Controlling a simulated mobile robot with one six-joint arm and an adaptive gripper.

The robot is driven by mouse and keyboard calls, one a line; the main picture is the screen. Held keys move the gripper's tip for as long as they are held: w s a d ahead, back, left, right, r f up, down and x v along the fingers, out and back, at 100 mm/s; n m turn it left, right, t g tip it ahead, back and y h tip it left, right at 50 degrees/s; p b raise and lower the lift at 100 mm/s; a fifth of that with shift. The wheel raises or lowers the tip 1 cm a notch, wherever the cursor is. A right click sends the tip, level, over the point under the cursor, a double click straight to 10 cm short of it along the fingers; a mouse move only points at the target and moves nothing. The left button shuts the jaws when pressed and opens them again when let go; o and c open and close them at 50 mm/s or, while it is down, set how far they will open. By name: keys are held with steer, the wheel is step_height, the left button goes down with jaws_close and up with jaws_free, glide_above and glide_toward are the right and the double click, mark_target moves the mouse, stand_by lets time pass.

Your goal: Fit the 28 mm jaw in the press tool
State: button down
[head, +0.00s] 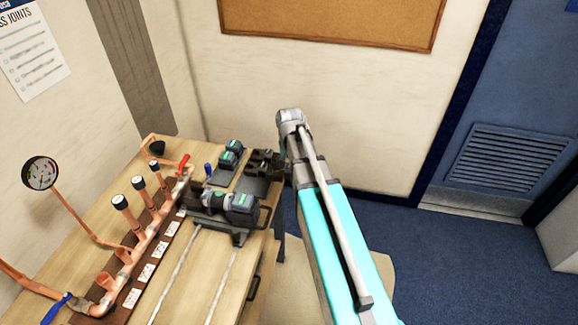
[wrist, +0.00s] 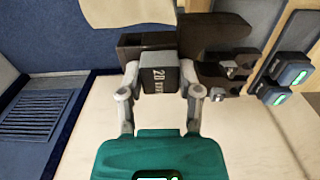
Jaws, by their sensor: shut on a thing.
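In the wrist view my gripper (wrist: 160,92) has its two grey fingers closed on the sides of the 28 mm jaw (wrist: 160,76), a dark block marked "28". Dark brown parts lie just behind it; where the jaw ends and they begin is unclear. In the head view the press tool (head: 222,200), dark grey with a green-lit end, lies in a dark stand on the bench. Dark jaw-like pieces (head: 262,160) show behind it, beside my arm. My gripper's fingers are hidden there, and I cannot tell whether the held jaw is lifted clear.
Two batteries (head: 230,156) with green lights stand left of the jaw pieces. A copper manifold (head: 140,235) with gauge (head: 40,173) runs along the left of the wooden bench (head: 192,285). A blue door (head: 520,120) is at right, with open floor before it.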

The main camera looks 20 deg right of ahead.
stand_by(0.3)
steer(key=shift+w+a+r, duration=0.15)
steer(key=shift+a, duration=0.25)
steer(key=shift+w+a+r, duration=0.1)
steer(key=shift+w+a, duration=0.05)
steer(key=shift+a, duration=0.25)
steer(key=w+a+r+p, duration=0.2)
steer(key=a+p, duration=0.1)
steer(key=a, duration=1.3)
steer(key=w+a+r+p, duration=0.2)
steer(key=a+r+p, duration=0.1)
steer(key=a, duration=1.3)
steer(key=shift+w+r, duration=0.2)
steer(key=shift+r, duration=0.05)
steer(key=shift+f, duration=0.25)
steer(key=shift+f+b, duration=2.2)
steer(key=shift+b, duration=0.25)
steer(key=shift+f+b, duration=1.85)
